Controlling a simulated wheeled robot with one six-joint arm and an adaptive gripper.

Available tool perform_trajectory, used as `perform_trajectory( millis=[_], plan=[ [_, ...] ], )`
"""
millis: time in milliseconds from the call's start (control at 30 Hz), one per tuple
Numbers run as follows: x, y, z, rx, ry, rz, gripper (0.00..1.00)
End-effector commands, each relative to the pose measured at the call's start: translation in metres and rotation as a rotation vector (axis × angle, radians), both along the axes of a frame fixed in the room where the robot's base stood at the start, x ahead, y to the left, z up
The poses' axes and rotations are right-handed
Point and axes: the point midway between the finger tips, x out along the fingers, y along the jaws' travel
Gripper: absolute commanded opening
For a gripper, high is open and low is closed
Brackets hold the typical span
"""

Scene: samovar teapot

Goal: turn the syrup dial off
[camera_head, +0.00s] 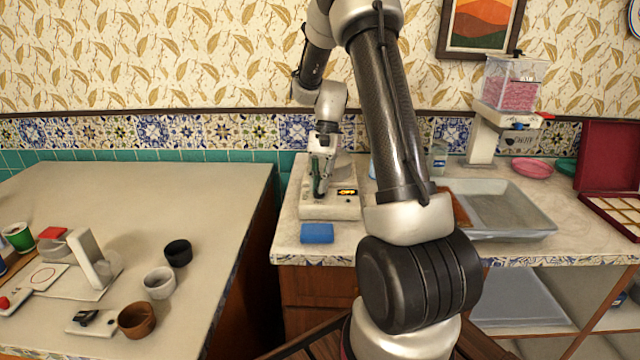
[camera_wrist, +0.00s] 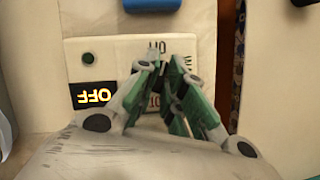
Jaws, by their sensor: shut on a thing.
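The cream control panel (camera_head: 330,211) stands on the right counter, with a lit display (camera_head: 347,192) reading OFF. In the wrist view the panel (camera_wrist: 110,60) appears upside down, with its display (camera_wrist: 92,95) also reading OFF and a small dark green button beside it. My gripper (camera_head: 319,194) points down onto the panel, left of the display in the head view. In the wrist view its green-padded fingers (camera_wrist: 167,80) are closed together over printed marks. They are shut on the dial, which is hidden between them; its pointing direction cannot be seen.
A blue block (camera_head: 317,233) lies just in front of the panel. A dispenser with pink contents (camera_head: 512,85) and a grey tray (camera_head: 500,220) are to the right. The left table (camera_head: 140,195) holds cups and a small machine. A gap separates table and counter.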

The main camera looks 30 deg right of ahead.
Motion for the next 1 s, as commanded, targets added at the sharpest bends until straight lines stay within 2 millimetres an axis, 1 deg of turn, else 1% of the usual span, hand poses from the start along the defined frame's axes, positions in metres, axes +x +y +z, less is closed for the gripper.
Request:
perform_trajectory(
  millis=[200,400,633,1000],
  plan=[
    [-0.0007,0.0020,-0.0018,0.002,0.005,0.161,0.00],
    [-0.0007,0.0024,-0.0017,0.003,0.006,0.263,0.00],
    [-0.0007,0.0023,-0.0020,0.003,0.005,0.321,0.00],
    [-0.0009,0.0023,-0.0021,0.003,0.005,0.334,0.00]
  ],
)
